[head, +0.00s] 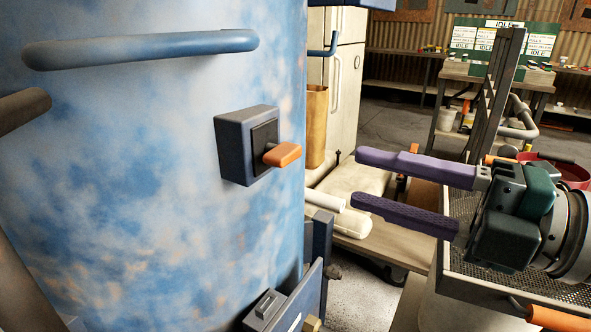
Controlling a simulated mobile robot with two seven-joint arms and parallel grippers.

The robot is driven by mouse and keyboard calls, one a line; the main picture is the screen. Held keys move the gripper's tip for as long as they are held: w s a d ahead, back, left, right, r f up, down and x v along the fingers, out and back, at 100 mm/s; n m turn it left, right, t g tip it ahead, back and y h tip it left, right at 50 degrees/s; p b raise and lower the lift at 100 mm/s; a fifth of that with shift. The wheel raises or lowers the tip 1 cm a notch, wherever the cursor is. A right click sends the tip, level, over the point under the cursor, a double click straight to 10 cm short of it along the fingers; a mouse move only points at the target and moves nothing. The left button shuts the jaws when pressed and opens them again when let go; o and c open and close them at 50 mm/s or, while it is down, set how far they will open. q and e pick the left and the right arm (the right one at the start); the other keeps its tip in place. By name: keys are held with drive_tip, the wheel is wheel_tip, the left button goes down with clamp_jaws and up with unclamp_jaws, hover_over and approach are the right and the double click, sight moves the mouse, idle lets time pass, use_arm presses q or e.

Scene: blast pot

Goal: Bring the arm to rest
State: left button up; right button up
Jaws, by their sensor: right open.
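My right gripper (354,176) comes in from the right with its two long purple fingers spread apart. It is open and nothing is between the fingers. Its fingertips point left toward the large blue, weathered blast pot (130,180), with a visible gap between them and the pot. A dark blue switch box (234,150) with an orange lever (282,154) sits on the pot's side, left of the fingertips. The lever sticks out to the right and is apart from the gripper. My left gripper is not in view.
A blue handle bar (140,47) crosses the pot's upper side. A mesh tray (520,287) with an orange handle (556,318) lies below my right gripper. White sacks (348,185) lie behind the fingers. A workbench (495,72) with green-and-white boards stands at the back right.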

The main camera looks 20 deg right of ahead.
drive_tip(key=shift+s+d, duration=0.15)
drive_tip(key=shift+s, duration=0.05)
drive_tip(key=shift+r, duration=0.1)
